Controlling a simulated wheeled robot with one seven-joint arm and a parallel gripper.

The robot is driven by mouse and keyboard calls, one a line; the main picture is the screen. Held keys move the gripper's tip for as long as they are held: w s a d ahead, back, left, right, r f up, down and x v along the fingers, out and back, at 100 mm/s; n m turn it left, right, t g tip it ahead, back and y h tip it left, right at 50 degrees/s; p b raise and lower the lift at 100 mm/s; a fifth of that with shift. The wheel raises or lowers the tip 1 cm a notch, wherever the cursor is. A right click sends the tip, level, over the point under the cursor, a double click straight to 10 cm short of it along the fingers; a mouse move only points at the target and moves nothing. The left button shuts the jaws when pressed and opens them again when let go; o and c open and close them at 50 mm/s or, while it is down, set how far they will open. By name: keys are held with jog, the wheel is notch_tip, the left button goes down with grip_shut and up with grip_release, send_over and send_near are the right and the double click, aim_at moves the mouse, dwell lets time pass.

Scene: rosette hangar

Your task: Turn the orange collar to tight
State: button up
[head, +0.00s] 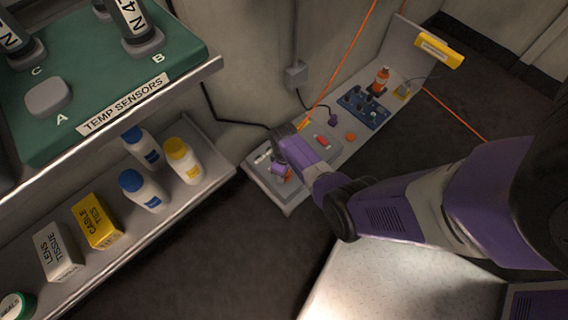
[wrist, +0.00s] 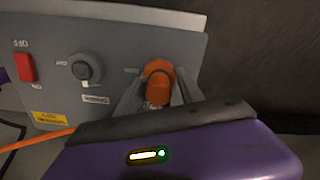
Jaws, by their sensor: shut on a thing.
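The orange collar (wrist: 158,72) sits on the right part of a grey panel (wrist: 115,45) in the wrist view. My gripper (wrist: 158,100) is shut on the collar, one grey finger on each side. The collar's lower part lies between the fingers, and any tight mark is hidden or too small to read. In the head view my gripper (head: 283,176) is at the near left end of a long low bench, and only a little orange shows beside it.
A red switch (wrist: 24,68) and a round grey knob (wrist: 85,68) are left of the collar. An orange cable (wrist: 45,137) runs in from the left near my gripper. A blue rack (head: 362,108) and orange bottle (head: 382,79) stand farther along the bench. Shelves with bottles are at left.

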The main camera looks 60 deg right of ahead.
jog(key=shift+m, duration=0.8)
jog(key=o, duration=1.4)
jog(key=shift+r+p, duration=2.15)
jog(key=shift+r, duration=1.75)
